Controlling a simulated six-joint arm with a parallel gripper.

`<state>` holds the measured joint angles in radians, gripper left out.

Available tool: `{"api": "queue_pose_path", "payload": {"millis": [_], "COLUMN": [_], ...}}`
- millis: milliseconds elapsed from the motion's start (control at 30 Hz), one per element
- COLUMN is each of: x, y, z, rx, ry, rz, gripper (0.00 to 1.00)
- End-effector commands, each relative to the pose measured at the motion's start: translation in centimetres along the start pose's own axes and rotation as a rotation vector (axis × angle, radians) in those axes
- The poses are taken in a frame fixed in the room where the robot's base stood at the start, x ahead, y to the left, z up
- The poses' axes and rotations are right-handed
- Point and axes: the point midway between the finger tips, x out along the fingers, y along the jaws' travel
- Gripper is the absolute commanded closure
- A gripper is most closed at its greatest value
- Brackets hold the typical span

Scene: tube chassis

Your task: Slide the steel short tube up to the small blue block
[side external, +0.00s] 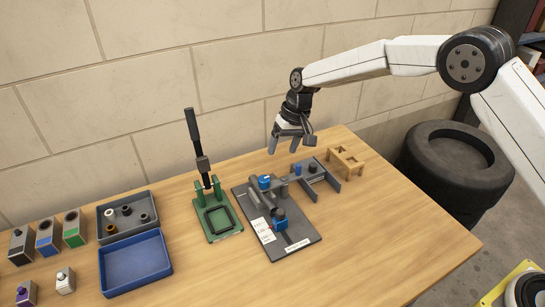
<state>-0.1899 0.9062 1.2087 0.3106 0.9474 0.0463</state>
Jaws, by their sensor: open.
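My gripper (285,146) is open and empty, pointing down above the back of the table, clear of the parts below it. A dark grey fixture plate (305,240) lies on the table in front of it. A grey tube-like piece (262,204) lies on the plate; I cannot tell for certain whether it is the steel short tube. Another small blue piece (298,168) is on the grey fixture behind. Which is the small blue block is unclear.
A grey channel fixture (329,180) and a wooden stand (345,160) are at the back right. A green press with a tall black lever (193,130) stands left. A grey tray (105,232) and blue tray (135,265) are farther left. The front right table is clear.

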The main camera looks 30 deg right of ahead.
Motion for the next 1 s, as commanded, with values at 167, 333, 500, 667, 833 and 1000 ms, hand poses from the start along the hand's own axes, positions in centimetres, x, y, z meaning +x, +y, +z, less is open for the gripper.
{"api": "queue_pose_path", "payload": {"millis": [167, 333, 500, 667, 833, 1000], "x": [2.0, 3.0, 3.3, 3.3, 3.9, 5.3], "y": [-2.2, -3.4, -3.8, -3.8, -3.8, -3.9], "z": [-1.5, -2.1, -2.3, -2.3, -2.3, -2.2], "rx": [-0.011, -0.018, -0.021, -0.021, -0.021, -0.020], "ry": [-0.031, -0.048, -0.053, -0.053, -0.052, -0.054], "rz": [-0.039, -0.063, -0.070, -0.070, -0.070, -0.070], "gripper": [0.23, 0.23, 0.23, 0.23, 0.23, 0.23]}}
